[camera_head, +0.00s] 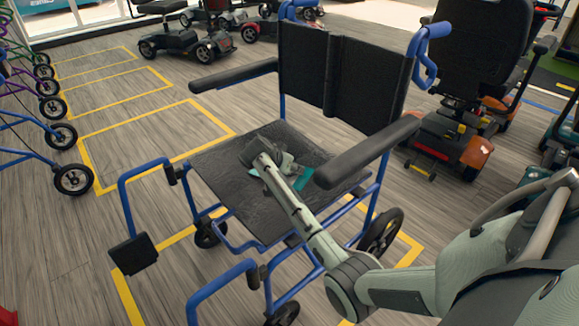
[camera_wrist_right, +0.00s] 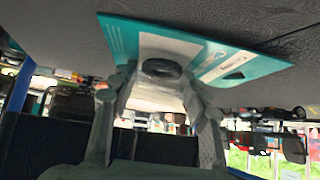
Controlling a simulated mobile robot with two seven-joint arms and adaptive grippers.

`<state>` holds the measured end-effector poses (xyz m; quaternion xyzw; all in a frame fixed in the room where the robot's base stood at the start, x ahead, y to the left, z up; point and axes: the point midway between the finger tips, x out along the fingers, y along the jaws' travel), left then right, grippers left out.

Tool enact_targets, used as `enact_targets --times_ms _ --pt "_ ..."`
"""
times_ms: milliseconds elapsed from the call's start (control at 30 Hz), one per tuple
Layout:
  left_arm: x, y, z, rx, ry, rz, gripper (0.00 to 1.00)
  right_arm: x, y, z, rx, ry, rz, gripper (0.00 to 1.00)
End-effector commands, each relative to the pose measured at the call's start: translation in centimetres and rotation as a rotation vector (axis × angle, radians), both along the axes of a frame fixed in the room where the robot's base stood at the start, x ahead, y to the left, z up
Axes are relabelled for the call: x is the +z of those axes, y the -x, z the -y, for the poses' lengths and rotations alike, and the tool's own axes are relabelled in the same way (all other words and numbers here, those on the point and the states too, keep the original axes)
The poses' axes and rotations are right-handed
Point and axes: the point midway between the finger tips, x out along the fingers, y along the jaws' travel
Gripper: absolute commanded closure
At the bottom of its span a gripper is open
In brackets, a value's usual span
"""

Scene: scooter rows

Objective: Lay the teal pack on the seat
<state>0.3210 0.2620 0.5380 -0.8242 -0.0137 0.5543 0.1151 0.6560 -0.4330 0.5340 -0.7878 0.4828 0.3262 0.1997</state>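The teal pack (camera_head: 300,178) shows in part on the black seat (camera_head: 225,170) of a blue-framed wheelchair, under my right gripper (camera_head: 268,158). In the right wrist view the pack (camera_wrist_right: 255,66) is a teal and white card with a pale raised middle. It lies close against the grey seat surface (camera_wrist_right: 55,30); whether its whole face touches is hard to tell. My right gripper (camera_wrist_right: 160,85) has a finger on each side of the raised middle, and both look to be against it. Its fingertips are partly hidden in the head view. My left gripper is not in view.
The wheelchair's armrests (camera_head: 365,152) and backrest (camera_head: 342,80) stand around the seat; my right forearm passes beside the near armrest. Mobility scooters (camera_head: 188,35) stand behind, and another (camera_head: 455,130) at right. Rollators line the left. Yellow-marked floor (camera_head: 150,140) at left is clear.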

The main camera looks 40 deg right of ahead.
Motion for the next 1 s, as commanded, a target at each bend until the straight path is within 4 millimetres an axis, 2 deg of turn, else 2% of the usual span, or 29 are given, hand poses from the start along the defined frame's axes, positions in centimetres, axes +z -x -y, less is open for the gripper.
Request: enact_targets --times_ms 33,167,533,667,1000 --pt "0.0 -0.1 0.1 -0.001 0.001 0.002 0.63 0.0 0.0 0.0 0.0 0.0 0.0 0.48" --pt "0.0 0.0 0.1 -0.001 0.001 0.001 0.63 0.0 0.0 0.0 0.0 0.0 0.0 0.34" --pt "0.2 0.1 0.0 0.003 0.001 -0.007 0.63 0.3 0.0 0.0 0.0 0.001 0.0 0.34" --pt "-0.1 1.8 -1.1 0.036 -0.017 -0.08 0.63 1.3 0.0 -0.1 -0.001 0.001 0.001 0.34" --pt "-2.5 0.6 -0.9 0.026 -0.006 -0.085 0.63 6.7 2.5 -5.3 0.001 -0.003 0.003 0.34"
